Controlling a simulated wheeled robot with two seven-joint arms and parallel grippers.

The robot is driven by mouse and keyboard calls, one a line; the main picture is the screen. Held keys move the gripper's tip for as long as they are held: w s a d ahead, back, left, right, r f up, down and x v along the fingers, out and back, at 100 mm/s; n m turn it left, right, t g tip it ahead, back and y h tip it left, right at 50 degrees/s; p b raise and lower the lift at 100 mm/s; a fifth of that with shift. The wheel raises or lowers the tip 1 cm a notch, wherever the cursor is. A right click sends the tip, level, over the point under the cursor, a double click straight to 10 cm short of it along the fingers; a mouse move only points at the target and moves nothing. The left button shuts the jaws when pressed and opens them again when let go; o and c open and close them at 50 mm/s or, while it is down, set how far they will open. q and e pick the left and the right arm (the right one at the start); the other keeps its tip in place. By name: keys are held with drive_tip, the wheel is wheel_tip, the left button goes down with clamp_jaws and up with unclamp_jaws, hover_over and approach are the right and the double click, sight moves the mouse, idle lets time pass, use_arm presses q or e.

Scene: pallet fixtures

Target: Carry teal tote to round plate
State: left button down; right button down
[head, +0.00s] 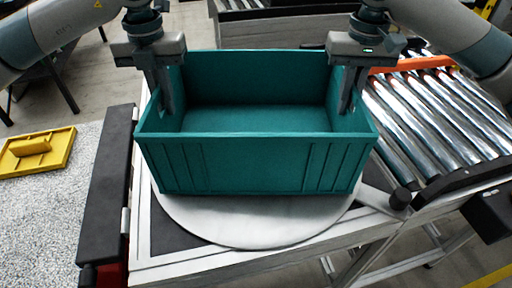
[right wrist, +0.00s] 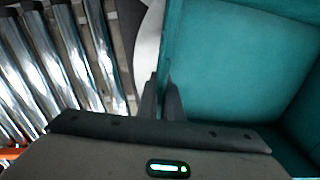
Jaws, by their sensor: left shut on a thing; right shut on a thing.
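The teal tote (head: 250,163) is empty and upright in the head view, over the round plate (head: 250,225). The plate is pale and flat, and its front edge shows below the tote. I cannot tell whether the tote's bottom touches the plate. My left gripper (head: 164,105) is shut on the tote's left side wall. My right gripper (head: 347,108) is shut on the right side wall. In the right wrist view, the right gripper's fingers (right wrist: 163,100) straddle the edge of the tote wall (right wrist: 230,70). The middle of the plate is hidden under the tote.
A roller conveyor (head: 435,115) with an orange bar runs along the right. A dark rail (head: 106,195) borders the frame on the left. A yellow fixture (head: 38,152) lies on a speckled grey surface at far left. A black knob (head: 400,199) stands right of the plate.

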use_arm(q)
drive_tip(key=shift+a+f+b, duration=0.2)
drive_tip(key=shift+f+b, duration=0.15)
drive_tip(key=shift+f, duration=0.1)
use_arm(e)
drive_tip(key=shift+d+f, duration=0.15)
drive_tip(key=shift+f, duration=0.3)
use_arm(q)
drive_tip(key=c, duration=1.9)
unclamp_jaws()
use_arm(e)
drive_tip(key=c, duration=1.9)
unclamp_jaws()
use_arm(q)
drive_tip(key=shift+d, duration=0.1)
drive_tip(key=shift+r, duration=0.1)
wheel_tip(320, 180, up, 12)
drive_tip(key=shift+f, duration=0.1)
